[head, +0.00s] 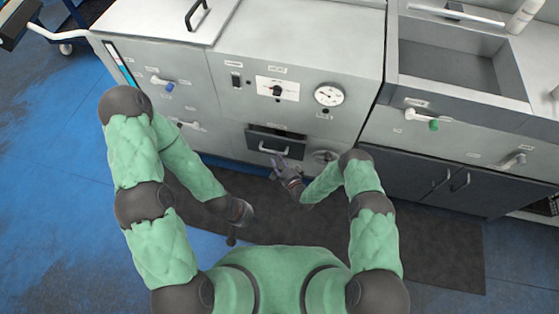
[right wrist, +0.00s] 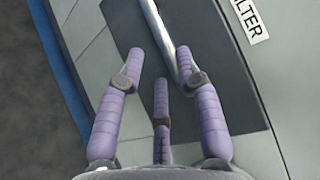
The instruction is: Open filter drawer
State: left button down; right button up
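The filter drawer has a dark front (head: 291,150) low in the middle of the grey machine. A pale bar handle (head: 269,150) runs across it. The right wrist view shows the dark front (right wrist: 237,85), the metal handle (right wrist: 157,22) and a label reading "FILTER" (right wrist: 249,18). I cannot tell whether the drawer is fully closed. My right gripper (head: 278,163) is open at the drawer; its purple fingers (right wrist: 161,55) are spread, with the handle between the outer two, close to the right one. Contact is unclear. My left gripper (head: 232,238) hangs low, away from the machine, its fingers hardly visible.
A gauge (head: 329,95) and a dial panel (head: 277,89) sit above the drawer. A round knob (head: 325,156) is just right of it. A green-handled valve (head: 433,125) and a sink basin (head: 450,70) are at right. A dark mat (head: 440,255) covers floor in front.

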jog(key=v, duration=1.2)
